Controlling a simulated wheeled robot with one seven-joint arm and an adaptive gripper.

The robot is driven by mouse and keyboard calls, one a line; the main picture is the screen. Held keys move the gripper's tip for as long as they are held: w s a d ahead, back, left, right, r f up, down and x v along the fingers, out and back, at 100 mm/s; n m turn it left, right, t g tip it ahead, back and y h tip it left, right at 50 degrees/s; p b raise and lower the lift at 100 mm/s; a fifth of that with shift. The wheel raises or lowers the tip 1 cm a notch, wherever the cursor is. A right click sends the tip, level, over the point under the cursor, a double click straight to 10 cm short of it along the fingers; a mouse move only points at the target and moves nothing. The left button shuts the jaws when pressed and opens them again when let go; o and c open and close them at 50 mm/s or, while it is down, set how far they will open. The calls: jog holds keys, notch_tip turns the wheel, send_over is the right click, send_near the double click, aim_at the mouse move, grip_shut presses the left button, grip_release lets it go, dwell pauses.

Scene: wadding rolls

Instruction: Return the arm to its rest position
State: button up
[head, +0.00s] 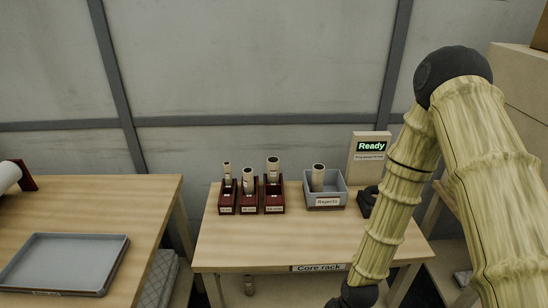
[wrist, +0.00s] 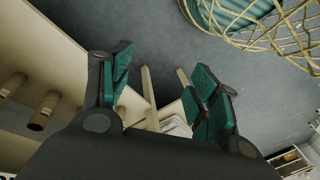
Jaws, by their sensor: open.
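My arm, with a bamboo-like pale covering, reaches down the right side of the head view. Its lower end leaves the picture at the bottom, so my gripper is not seen there. In the wrist view my gripper (wrist: 163,72) is open, its green-padded fingers wide apart. Nothing is between the pads; floor and pale bars show behind them. The core rack table (head: 250,246) stands beside and behind the arm in the head view.
Dark red holders (head: 249,205) with upright cores, a grey Rejects bin (head: 325,202) holding a core, and a "Ready" display (head: 370,146) stand on the table. A grey tray (head: 62,262) lies on the left table. A wire basket (wrist: 265,25) stands on the floor, upper right in the wrist view.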

jog(key=s+d+f+m+h, duration=0.1)
jog(key=s+d+f+m, duration=0.2)
jog(key=s, duration=0.5)
jog(key=s+d+f+m+h, duration=0.1)
jog(key=s+d+f+m, duration=0.3)
jog(key=s, duration=0.3)
jog(key=shift+s+d+f+m+t, duration=0.15)
jog(key=shift+s+d+m+t, duration=0.2)
jog(key=shift+m, duration=0.45)
jog(key=shift+a, duration=0.1)
